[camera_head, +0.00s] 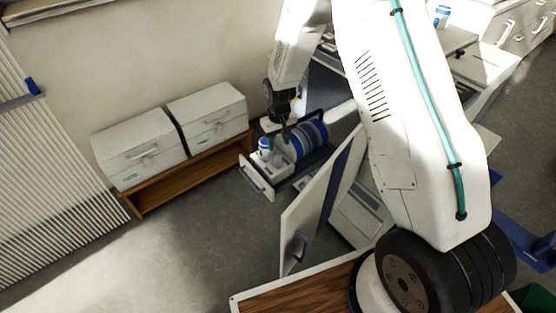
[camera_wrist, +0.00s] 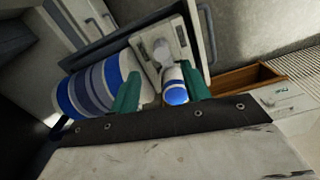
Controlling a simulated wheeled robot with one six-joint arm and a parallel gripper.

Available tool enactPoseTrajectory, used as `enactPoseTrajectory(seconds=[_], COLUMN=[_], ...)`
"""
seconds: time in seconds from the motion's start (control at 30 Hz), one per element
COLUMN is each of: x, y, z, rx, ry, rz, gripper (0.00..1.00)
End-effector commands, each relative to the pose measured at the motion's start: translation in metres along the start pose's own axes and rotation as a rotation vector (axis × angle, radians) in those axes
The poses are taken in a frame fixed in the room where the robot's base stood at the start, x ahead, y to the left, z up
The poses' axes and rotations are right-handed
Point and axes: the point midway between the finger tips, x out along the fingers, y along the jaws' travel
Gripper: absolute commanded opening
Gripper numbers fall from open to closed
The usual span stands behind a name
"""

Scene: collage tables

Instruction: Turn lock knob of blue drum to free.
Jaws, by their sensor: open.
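The blue drum (camera_head: 309,136), banded in blue, white and grey, lies on its side in a pulled-out drawer unit. It also shows at the left of the wrist view (camera_wrist: 93,92). My gripper (camera_head: 284,132) points down over the drawer, close to the near end of the drum. In the wrist view its two green fingers (camera_wrist: 162,82) stand apart. A white bottle-like piece with a blue cap (camera_wrist: 175,93) shows between and beyond them, with a pale rounded piece behind it. I cannot make out the lock knob for certain; the drum's near end is partly hidden by my gripper.
The drawer's white front (camera_head: 256,181) sticks out into the room. An open white cabinet door (camera_head: 304,225) stands in front of it. Two white boxes (camera_head: 138,148) sit on a low wooden shelf (camera_head: 190,176) to the left. Floor between is clear.

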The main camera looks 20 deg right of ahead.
Motion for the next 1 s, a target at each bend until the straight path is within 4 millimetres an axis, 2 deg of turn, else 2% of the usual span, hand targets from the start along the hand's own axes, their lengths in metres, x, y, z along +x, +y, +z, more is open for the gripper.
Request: enactPoseTrajectory(seconds=[0.03, 0.27, 0.6, 0.8, 1.0], x=[0.011, 0.038, 0.089, 0.101, 0.101], y=[0.000, -0.001, -0.001, -0.001, -0.001], z=[-0.001, -0.003, -0.002, -0.003, -0.003], rx=[-0.002, -0.005, -0.005, -0.004, -0.004], ry=[-0.003, -0.005, -0.004, -0.004, -0.003], rz=[0.000, -0.001, -0.001, 0.000, 0.000], gripper=[0.47, 0.47, 0.47, 0.47, 0.47])
